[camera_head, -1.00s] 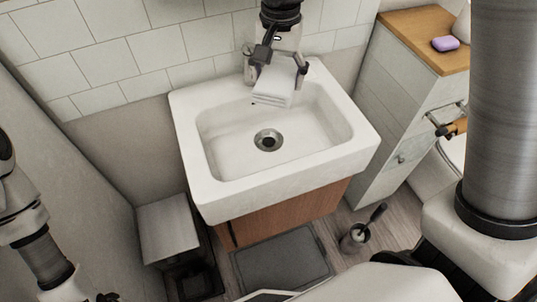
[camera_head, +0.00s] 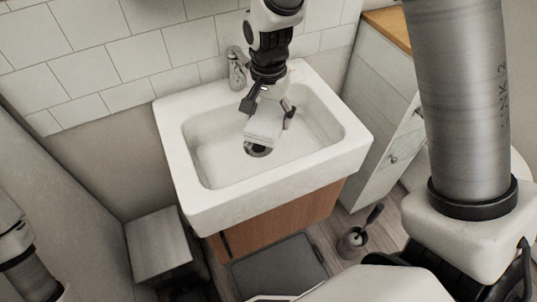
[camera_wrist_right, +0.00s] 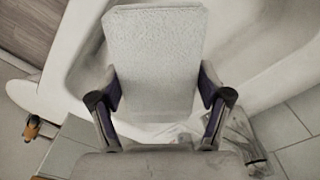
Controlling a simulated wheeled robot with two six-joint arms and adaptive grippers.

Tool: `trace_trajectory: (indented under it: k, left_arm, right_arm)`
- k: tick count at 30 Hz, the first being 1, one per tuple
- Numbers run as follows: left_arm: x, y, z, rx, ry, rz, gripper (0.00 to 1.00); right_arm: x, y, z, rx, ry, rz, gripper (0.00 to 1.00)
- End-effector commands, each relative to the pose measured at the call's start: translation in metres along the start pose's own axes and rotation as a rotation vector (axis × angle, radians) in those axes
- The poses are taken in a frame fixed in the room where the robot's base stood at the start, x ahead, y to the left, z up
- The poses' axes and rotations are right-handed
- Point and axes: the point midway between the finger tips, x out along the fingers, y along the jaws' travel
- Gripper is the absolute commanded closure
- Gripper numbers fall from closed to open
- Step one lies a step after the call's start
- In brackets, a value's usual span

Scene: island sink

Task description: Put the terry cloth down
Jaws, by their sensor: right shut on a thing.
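The terry cloth (camera_head: 263,131) is a white, folded, flat piece held over the sink basin, partly covering the drain in the head view. My right gripper (camera_head: 267,112) is shut on it from above. In the right wrist view the cloth (camera_wrist_right: 155,50) shows as a pale rectangle with a fine texture, between the two dark fingers of the right gripper (camera_wrist_right: 160,92). I cannot tell whether its lower edge touches the basin. My left gripper is not in view; only part of the left arm shows at the left edge.
The white sink (camera_head: 180,172) has a wide rim and a faucet (camera_head: 236,66) at the back. The drain (camera_head: 258,150) lies below the cloth. A cabinet (camera_head: 378,105) stands to the right. A bin (camera_head: 157,243) and a toilet brush holder (camera_head: 352,242) stand on the floor.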

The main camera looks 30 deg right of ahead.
Motion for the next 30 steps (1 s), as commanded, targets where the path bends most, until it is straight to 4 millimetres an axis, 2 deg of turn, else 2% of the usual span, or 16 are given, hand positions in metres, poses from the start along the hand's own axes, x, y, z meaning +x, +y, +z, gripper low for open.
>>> trace_trajectory:
  k: [3,15,20,27,30]
  left_arm:
    - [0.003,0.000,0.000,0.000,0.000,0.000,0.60]
    - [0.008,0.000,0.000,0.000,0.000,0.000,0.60]
    - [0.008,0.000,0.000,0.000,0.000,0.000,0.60]
    - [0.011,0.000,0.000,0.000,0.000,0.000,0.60]
    - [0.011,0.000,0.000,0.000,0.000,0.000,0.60]
  right_arm:
    - [0.024,0.001,0.001,0.000,-0.003,0.004,0.55]
    - [0.093,0.001,0.001,0.000,-0.002,0.003,0.55]
    - [0.107,0.000,0.000,0.000,-0.001,0.002,0.55]
    - [0.145,0.000,0.000,0.000,-0.001,0.002,0.55]
    - [0.147,0.000,-0.001,0.000,0.001,-0.001,0.55]
